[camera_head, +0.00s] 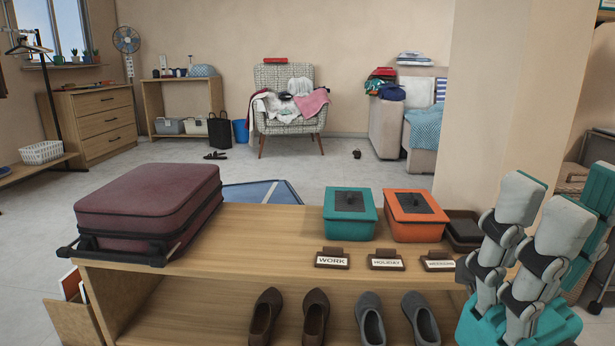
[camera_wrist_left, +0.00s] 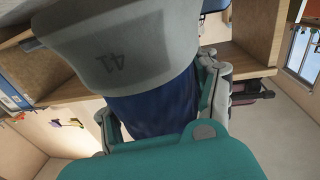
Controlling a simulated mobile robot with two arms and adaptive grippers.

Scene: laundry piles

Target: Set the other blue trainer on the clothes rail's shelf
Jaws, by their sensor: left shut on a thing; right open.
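A blue trainer (camera_wrist_left: 150,115) with a grey sole marked 41 fills the middle of the left wrist view. My left gripper (camera_wrist_left: 165,100) is shut on it, with fingers along both sides of the blue upper. That gripper does not show in the head view. The clothes rail (camera_head: 48,100) stands at the far left of the head view. Its low wooden shelf (camera_head: 18,174) is cut off by the picture edge and bears a white basket (camera_head: 41,152). My right gripper (camera_head: 543,208) is open and empty at the lower right, fingers upward. I cannot make out a second blue trainer.
A wooden bench (camera_head: 270,232) is close in front, with a maroon suitcase (camera_head: 150,200), a teal box (camera_head: 350,226), an orange box (camera_head: 414,230) and labels on top. Brown and grey shoes (camera_head: 370,322) stand below. Open floor (camera_head: 40,215) lies between bench and rail.

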